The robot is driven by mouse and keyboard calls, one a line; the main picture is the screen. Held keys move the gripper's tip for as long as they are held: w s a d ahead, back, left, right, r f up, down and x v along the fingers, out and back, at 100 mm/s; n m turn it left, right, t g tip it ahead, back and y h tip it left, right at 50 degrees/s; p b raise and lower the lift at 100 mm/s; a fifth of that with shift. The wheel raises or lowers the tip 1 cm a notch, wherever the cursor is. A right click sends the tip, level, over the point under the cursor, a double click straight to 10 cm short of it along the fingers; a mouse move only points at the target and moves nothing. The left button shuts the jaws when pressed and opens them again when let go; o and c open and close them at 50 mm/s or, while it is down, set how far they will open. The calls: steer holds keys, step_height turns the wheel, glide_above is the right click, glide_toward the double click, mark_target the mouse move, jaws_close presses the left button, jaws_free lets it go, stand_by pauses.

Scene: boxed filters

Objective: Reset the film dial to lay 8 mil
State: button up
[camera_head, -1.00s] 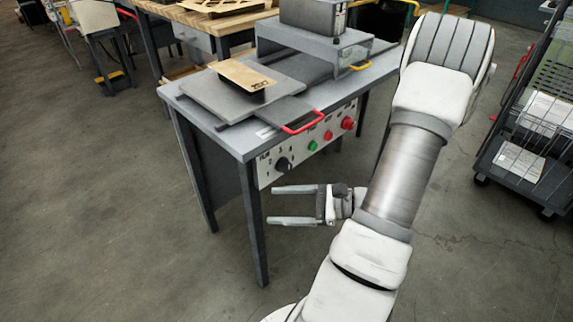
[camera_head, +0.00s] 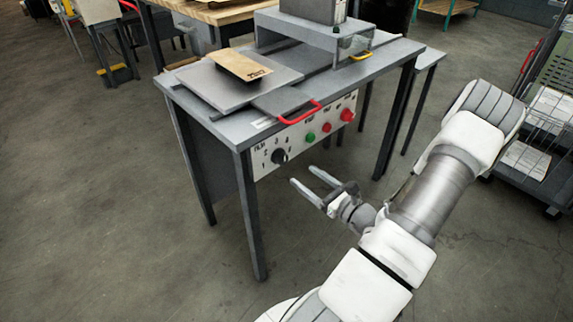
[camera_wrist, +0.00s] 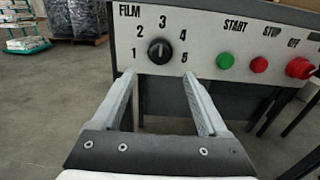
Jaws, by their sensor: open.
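The film dial is a black round knob (camera_head: 279,156) on the white front panel of a grey machine table. In the wrist view the knob (camera_wrist: 160,50) sits under the word FILM, with the numbers 1 to 5 around it; no mil values are readable. I cannot tell surely which number its pointer faces. My gripper (camera_head: 302,175) is open and empty, in front of the panel and a little right of and below the knob. In the wrist view my gripper's fingers (camera_wrist: 157,74) point at the panel, spread either side below the knob, apart from it.
A red handle (camera_head: 300,115) juts out above the panel. A cardboard piece (camera_head: 241,64) lies on the plate. Floor in front is clear.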

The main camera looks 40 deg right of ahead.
mark_target(285, 162)
steer(key=w, duration=0.3)
steer(key=w+b, duration=0.1)
steer(key=w, duration=0.4)
steer(key=shift+w+a, duration=0.3)
steer(key=shift+w, duration=0.05)
steer(key=c, duration=1.2)
